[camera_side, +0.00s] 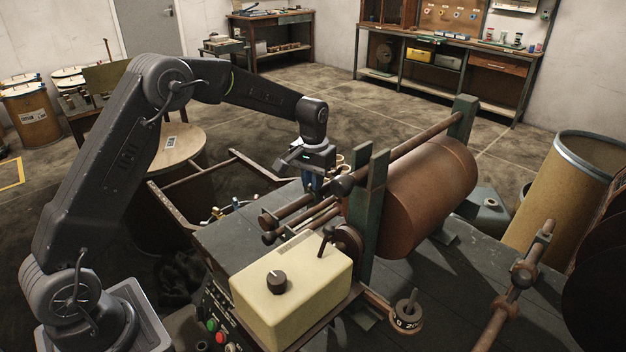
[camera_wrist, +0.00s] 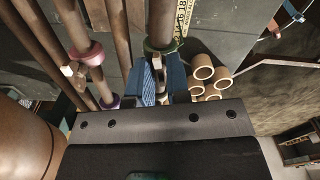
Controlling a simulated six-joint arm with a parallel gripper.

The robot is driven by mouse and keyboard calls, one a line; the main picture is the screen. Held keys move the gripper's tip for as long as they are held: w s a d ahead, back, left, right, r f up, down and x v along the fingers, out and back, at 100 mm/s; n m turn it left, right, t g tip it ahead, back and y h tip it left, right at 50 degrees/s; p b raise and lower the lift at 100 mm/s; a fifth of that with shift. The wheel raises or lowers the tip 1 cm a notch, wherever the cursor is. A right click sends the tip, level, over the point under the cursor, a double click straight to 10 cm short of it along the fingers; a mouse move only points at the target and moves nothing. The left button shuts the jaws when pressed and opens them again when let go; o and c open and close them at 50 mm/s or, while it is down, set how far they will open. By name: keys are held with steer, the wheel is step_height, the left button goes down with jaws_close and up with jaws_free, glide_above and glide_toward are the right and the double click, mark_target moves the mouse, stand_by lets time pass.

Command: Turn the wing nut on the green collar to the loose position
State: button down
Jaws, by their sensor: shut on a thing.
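The green collar (camera_wrist: 160,47) sits around a brown rod in the wrist view. Its wing nut (camera_wrist: 157,65) shows as a small pale piece just below the collar, between my fingers and partly hidden by them. My gripper (camera_wrist: 160,76) has blue fingers, one on each side of the wing nut, and is shut on it. In the side view my gripper (camera_side: 314,186) points down at the rods left of the large brown roller (camera_side: 425,198). The collar and wing nut are too small and too covered to make out there.
A pink collar (camera_wrist: 86,52) with its own wing nut (camera_wrist: 74,71) sits on a neighbouring rod. Cardboard tubes (camera_wrist: 204,73) stand close on the right of my fingers. A cream box (camera_side: 291,282) with a dark knob stands in front of the rods.

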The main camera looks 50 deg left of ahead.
steer(key=n, duration=1.1)
steer(key=shift+n, duration=1.9)
steer(key=c, duration=1.1)
jaws_free()
step_height(320, 180, up, 14)
